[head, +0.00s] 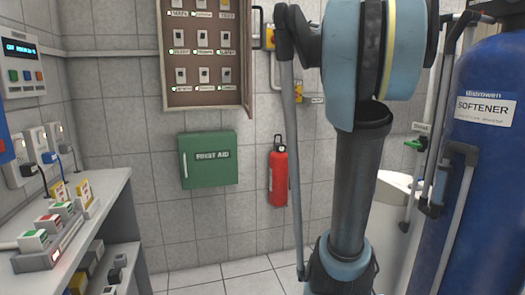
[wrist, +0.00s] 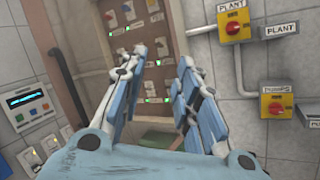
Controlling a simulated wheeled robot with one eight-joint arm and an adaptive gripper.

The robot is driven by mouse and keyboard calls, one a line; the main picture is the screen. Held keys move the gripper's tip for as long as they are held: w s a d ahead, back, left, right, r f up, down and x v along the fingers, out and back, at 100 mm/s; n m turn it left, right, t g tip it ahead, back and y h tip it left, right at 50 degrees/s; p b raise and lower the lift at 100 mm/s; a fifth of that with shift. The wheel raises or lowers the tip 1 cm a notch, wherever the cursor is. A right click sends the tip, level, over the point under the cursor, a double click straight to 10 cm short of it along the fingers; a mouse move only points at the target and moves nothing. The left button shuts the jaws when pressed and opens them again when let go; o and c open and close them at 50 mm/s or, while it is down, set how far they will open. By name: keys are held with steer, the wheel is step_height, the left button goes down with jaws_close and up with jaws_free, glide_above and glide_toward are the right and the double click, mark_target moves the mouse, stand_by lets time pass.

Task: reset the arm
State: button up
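My gripper (wrist: 163,62) shows in the wrist view with its two blue and grey fingers apart and nothing between them. It points toward the brown cabinet (wrist: 148,20) on the tiled wall. In the head view my arm stands upright right of centre, and its links run out of the top of the picture. The gripper itself is not seen there. The same cabinet (head: 166,60) shows at the top of the head view, left of my arm, with rows of labelled switches.
A blue softener tank (head: 490,150) with pipes stands close to my arm at right. A bench (head: 112,190) with small devices is at left. The wall bears a green first aid box (head: 208,160) and a red extinguisher (head: 278,175). Rotary switches (wrist: 234,24) are right of my gripper.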

steer(key=w+d+f+m+t+h, duration=0.2)
steer(key=d+f+m+t+h, duration=0.35)
steer(key=m+h, duration=0.4)
steer(key=s+d+f+m+g+h, duration=0.2)
steer(key=s+d+f+m+h, duration=0.1)
steer(key=f+m, duration=0.5)
steer(key=s+d+f+m+g+h, duration=0.25)
steer(key=f+m, duration=0.25)
steer(key=f, duration=0.5)
steer(key=s+d+f+m+g+h, duration=0.2)
steer(key=d+f+m+g+h, duration=0.15)
steer(key=f+m, duration=0.45)
steer(key=s+a+f+m+g+y, duration=0.1)
steer(key=s+a+f+m+g, duration=0.1)
steer(key=s+f, duration=0.7)
steer(key=s+a+f+m+g+y, duration=0.2)
steer(key=s+a+f+g, duration=0.3)
steer(key=s+f, duration=0.4)
steer(key=s+a+f+m+g+y, duration=0.1)
steer(key=s+a+f+m+g, duration=0.3)
steer(key=s+f, duration=0.5)
step_height(320, 180, down, 8)
steer(key=shift+s+a+f, duration=0.2)
steer(key=shift+s, duration=0.1)
steer(key=shift+a+y, duration=0.1)
steer(key=shift+y, duration=0.15)
